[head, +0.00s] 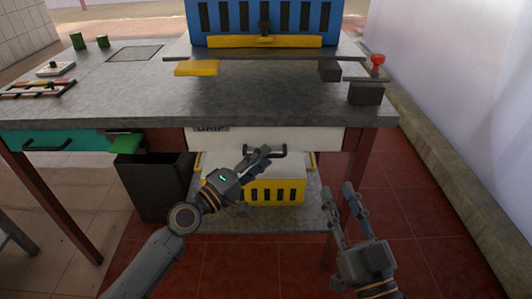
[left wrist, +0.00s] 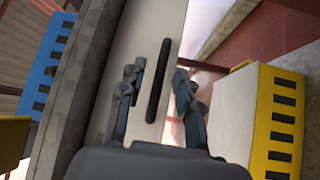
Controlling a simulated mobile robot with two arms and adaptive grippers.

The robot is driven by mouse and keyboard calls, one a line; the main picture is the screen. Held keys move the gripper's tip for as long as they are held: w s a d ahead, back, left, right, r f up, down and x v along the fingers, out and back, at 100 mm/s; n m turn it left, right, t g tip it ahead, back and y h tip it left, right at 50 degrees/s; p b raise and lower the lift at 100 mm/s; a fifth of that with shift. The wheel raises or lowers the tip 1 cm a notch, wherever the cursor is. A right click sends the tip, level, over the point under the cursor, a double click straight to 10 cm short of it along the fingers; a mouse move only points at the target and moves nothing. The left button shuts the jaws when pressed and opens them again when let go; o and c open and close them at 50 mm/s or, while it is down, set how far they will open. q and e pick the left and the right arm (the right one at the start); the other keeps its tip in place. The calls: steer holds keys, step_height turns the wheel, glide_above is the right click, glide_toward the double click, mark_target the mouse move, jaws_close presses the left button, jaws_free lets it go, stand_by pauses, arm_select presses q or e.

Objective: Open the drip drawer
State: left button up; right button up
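The drip drawer (head: 310,138) has a white front under the table edge, with a partly cut-off DRIP label (head: 210,128) at its upper left. It appears shut. Its black bar handle (head: 281,152) is partly hidden by my left gripper (head: 258,160) in the head view. In the left wrist view the handle (left wrist: 158,75) runs along the white front, in line with the gap between the fingers of my left gripper (left wrist: 157,95). Those fingers are apart, and I cannot tell whether they touch the handle. My right gripper (head: 344,200) is open and empty, low to the right.
A teal drawer (head: 85,141) is at the left, with a black bin (head: 152,190) beside it. A yellow-and-white slotted crate (head: 275,190) stands beneath the drip drawer. A blue slotted crate (head: 225,18) stands on the table. The red floor at right is clear.

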arm_select(q)
steer(key=shift+x, duration=1.05)
jaws_close()
steer(key=shift+s, duration=0.1)
